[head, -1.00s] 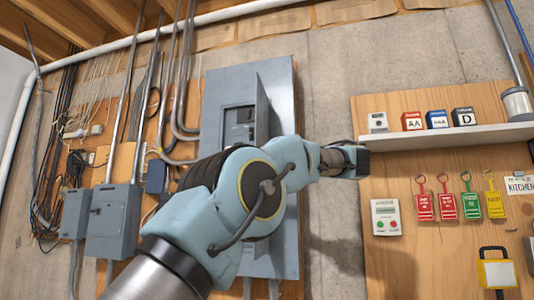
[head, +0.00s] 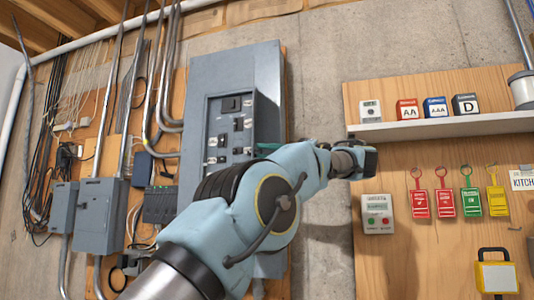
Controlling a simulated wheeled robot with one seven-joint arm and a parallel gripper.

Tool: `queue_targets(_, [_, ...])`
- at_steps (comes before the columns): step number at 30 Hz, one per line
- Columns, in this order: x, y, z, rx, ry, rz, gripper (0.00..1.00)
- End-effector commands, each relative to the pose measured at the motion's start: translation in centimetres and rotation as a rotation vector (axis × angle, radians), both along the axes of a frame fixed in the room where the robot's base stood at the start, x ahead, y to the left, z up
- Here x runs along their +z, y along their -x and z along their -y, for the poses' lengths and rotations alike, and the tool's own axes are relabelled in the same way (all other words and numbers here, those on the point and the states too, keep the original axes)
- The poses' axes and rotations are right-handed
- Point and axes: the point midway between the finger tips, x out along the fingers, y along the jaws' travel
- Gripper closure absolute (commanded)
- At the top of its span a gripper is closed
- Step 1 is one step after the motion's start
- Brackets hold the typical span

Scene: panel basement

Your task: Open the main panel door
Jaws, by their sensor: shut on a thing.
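The grey main panel (head: 262,65) is mounted on the wall at the centre of the head view. Its main panel door (head: 268,115) stands swung out on the right side of the opening and is seen at a steep angle. Dark breaker switches (head: 231,104) show in the opening. My arm crosses in front of the panel's lower part and hides the door's lower part. The dark end of my arm, with my gripper (head: 364,161), is right of the panel. Its fingertips and their contact with the door cannot be made out. It is shut.
A shelf (head: 440,127) with small boxes stands right of my gripper. Tags (head: 445,203), a small white device (head: 378,214) and a yellow padlock (head: 496,275) are on the board below. Grey boxes (head: 100,215) and conduits are on the left. Bare concrete lies between panel and board.

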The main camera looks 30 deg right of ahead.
Motion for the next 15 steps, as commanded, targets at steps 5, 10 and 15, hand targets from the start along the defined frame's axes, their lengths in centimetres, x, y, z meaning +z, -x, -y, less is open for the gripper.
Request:
queue_targets(5, [0.16, -0.09, -0.06, -0.001, 0.001, 0.002, 0.7])
queue_targets(10, [0.09, -0.06, -0.05, 0.0, 0.0, 0.001, 0.52])
queue_targets(15, [0.04, -0.04, -0.04, 0.0, 0.0, 0.0, 0.52])
